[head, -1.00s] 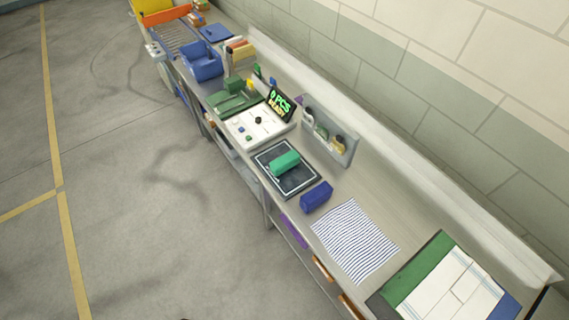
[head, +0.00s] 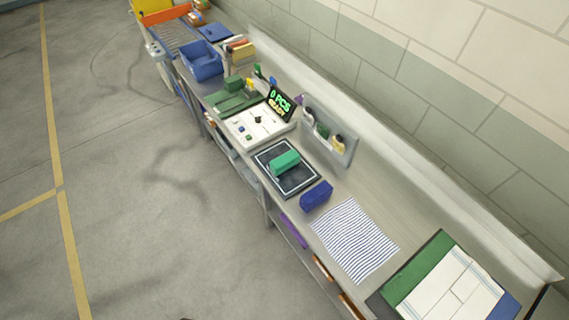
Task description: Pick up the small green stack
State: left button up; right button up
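A teal-green folded bundle (head: 284,162) lies on a black framed pad (head: 300,182) in the middle of the bench. A smaller dark green block (head: 233,84) sits farther back, beside a flat green mat (head: 236,103). I cannot tell from this distance whether either is made of stacked layers. Neither of my grippers shows in the head view, and nothing is touching the green items.
A dark blue bundle (head: 316,196) lies just in front of the pad. A striped cloth (head: 354,241) is flat nearer me. A blue bin (head: 203,66) is farther back. The floor at left is clear.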

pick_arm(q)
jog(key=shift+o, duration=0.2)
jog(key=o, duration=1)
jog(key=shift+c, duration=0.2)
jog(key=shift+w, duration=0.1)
